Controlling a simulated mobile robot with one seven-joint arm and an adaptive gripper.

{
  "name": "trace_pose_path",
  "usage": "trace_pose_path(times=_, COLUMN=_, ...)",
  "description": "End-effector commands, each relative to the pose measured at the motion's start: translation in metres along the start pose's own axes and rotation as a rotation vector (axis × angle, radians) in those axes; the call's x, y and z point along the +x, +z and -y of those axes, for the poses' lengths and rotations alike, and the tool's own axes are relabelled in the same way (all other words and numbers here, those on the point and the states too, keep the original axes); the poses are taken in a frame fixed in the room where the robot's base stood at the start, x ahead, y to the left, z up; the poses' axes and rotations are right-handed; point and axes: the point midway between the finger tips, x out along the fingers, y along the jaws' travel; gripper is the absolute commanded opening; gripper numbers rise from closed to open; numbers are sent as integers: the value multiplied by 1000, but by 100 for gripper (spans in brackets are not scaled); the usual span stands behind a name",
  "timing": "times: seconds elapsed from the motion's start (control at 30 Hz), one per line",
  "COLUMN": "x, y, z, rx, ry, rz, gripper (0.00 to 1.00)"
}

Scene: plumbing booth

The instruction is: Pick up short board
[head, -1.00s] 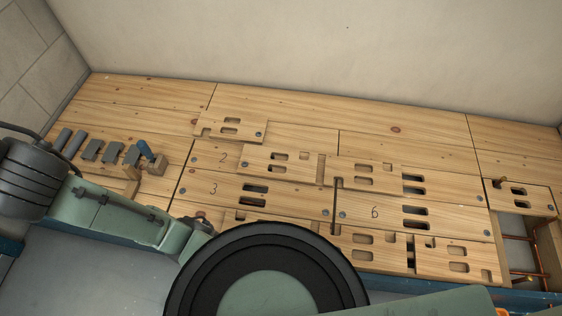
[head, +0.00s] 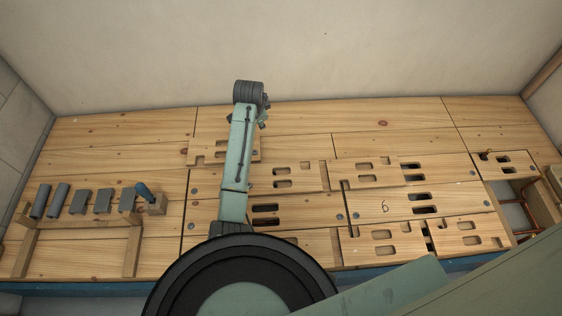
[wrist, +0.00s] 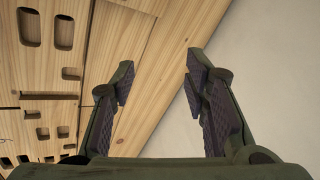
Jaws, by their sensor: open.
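Several slotted wooden boards lie on the wooden surface, and I cannot tell for sure which one the task calls the short board. A small one (head: 208,151) at the upper left is partly hidden behind my arm. Another small one (head: 515,160) with two slots is at the far right. My gripper (wrist: 158,78) is open in the wrist view, with nothing between its fingers. Plain wood and pale wall show behind the fingers, and slotted boards lie to their left. In the head view my wrist is above the upper-left board, and the fingers are hardly visible.
A longer board marked 6 (head: 440,202) lies right of centre. Copper pipes (head: 512,214) show in an opening at the right. The pale wall (head: 300,50) bounds the wood at the back.

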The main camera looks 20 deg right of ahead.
Motion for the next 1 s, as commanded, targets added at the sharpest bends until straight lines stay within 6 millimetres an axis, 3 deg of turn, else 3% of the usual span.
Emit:
trace_pose_path(times=0.03, x=19, y=-10, z=-40, rx=85, ry=109, rz=32, gripper=42)
trace_pose_path(times=0.1, x=35, y=-17, z=-88, rx=193, ry=237, rz=71, gripper=42)
trace_pose_path(times=0.2, x=47, y=-19, z=-136, rx=304, ry=368, rz=111, gripper=42)
trace_pose_path(times=0.3, x=54, y=-18, z=-162, rx=362, ry=438, rz=131, gripper=42)
trace_pose_path(times=0.53, x=86, y=-9, z=-182, rx=376, ry=459, rz=138, gripper=42)
trace_pose_path(times=0.83, x=110, y=-2, z=-189, rx=374, ry=453, rz=137, gripper=42)
trace_pose_path(times=1.0, x=134, y=9, z=-195, rx=374, ry=455, rz=138, gripper=42)
